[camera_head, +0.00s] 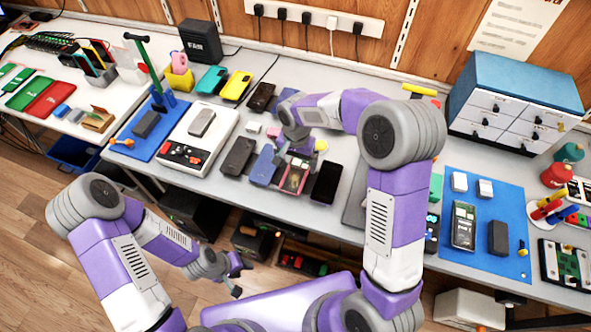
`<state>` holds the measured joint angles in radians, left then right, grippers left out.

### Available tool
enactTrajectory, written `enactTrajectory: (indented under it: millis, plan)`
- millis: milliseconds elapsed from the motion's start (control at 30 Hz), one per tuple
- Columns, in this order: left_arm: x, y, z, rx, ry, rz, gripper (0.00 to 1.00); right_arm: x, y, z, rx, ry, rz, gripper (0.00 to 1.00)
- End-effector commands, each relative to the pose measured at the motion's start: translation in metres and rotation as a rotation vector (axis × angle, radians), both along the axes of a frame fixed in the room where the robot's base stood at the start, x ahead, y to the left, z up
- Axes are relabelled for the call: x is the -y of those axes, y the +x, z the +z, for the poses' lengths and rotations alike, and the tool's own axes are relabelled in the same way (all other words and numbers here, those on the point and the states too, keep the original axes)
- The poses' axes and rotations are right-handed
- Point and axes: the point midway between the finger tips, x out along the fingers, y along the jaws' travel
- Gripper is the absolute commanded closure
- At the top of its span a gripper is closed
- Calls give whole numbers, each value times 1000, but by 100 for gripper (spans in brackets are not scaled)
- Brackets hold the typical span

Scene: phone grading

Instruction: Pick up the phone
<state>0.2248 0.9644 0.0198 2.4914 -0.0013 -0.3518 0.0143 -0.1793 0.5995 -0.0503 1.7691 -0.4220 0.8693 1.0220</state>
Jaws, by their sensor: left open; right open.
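Several phones lie in a row on the grey table: a dark phone (238,157), a blue phone (264,168), a phone showing its inner parts (295,177) and a black phone (326,183). I cannot tell which one is the task's phone. My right gripper (288,148) is open above the far ends of the blue phone and the opened phone. Its arm hides part of the table behind; contact cannot be told. My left gripper (237,277) is open and empty, low in front of the table. A grey phone (201,123) lies on a white device.
The white device (222,128) and a blue mat (143,128) lie at left. Yellow (236,87) and teal (211,80) cases stand behind. At right are a drawer cabinet (517,100) and another blue mat (484,238) with a phone (463,226).

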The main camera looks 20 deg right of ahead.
Motion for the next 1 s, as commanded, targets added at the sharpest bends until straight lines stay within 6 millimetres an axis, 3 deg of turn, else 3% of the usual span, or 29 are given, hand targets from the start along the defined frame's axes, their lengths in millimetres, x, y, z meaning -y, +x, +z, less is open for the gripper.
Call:
enactTrajectory:
  millis: [300, 567, 1000]
  plan:
    - [0, 0, -16, 1, 0, 0, 57, 2, 4, -45, -2, 0, 0, 0]
    - [0, 0, -16, 1, 0, 0, 57, 2, 5, -49, 1, 0, 0, 0]
    - [0, 0, -16, 1, 0, 0, 57, 2, 5, -48, 1, 0, 0, 61]
